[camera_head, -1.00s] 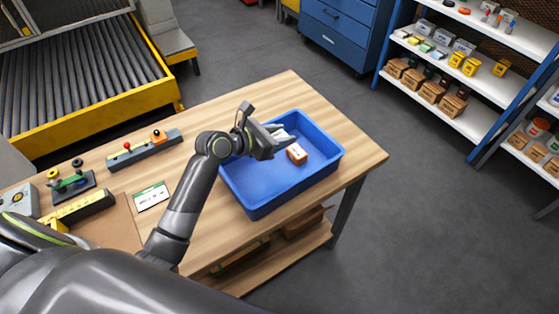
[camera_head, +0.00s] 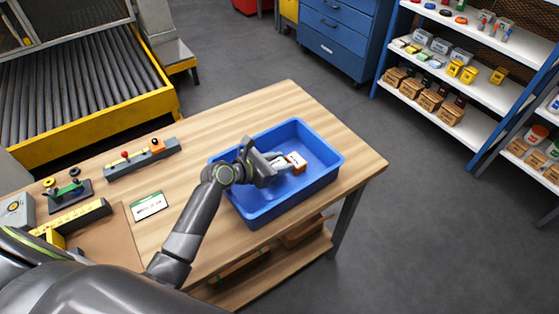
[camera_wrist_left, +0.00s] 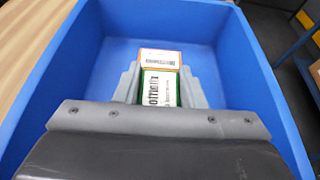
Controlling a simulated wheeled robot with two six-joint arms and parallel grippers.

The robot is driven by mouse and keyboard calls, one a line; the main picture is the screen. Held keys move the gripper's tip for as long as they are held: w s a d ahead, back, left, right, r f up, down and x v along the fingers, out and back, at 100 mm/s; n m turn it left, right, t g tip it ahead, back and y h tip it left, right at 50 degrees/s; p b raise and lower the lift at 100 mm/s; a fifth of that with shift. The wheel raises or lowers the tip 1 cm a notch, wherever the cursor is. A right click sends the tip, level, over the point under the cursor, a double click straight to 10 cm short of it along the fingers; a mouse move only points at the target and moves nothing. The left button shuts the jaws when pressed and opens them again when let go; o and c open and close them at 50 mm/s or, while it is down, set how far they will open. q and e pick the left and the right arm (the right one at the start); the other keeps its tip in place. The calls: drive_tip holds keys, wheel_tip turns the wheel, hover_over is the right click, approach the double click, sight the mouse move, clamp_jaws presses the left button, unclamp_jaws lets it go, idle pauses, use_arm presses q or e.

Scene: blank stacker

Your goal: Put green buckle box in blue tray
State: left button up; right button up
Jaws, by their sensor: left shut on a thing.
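The blue tray (camera_head: 258,214) stands on the wooden table. In the left wrist view its walls (camera_wrist_left: 60,75) rise on both sides of my left gripper. My left gripper (camera_head: 277,165) is inside the tray area and shut on the green buckle box, a white box with green edges (camera_wrist_left: 158,88). In the left wrist view the box sits between the two grey fingers, its near end hidden by the gripper. In the head view it is mostly hidden. I cannot tell whether it touches the tray floor. My right gripper is not in view.
An orange-and-white box (camera_head: 297,162) lies in the tray just beyond the held box; it also shows in the left wrist view (camera_wrist_left: 160,58). A white-and-green card (camera_head: 149,206) and a grey rail with knobs (camera_head: 142,159) lie left on the table (camera_head: 262,108).

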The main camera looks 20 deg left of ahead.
use_arm(q)
drive_tip(key=shift+f, duration=0.35)
drive_tip(key=o, duration=1.1)
drive_tip(key=shift+c, duration=0.2)
drive_tip(key=shift+r, duration=0.6)
drive_tip(key=v, duration=1.2)
drive_tip(key=shift+a, duration=0.1)
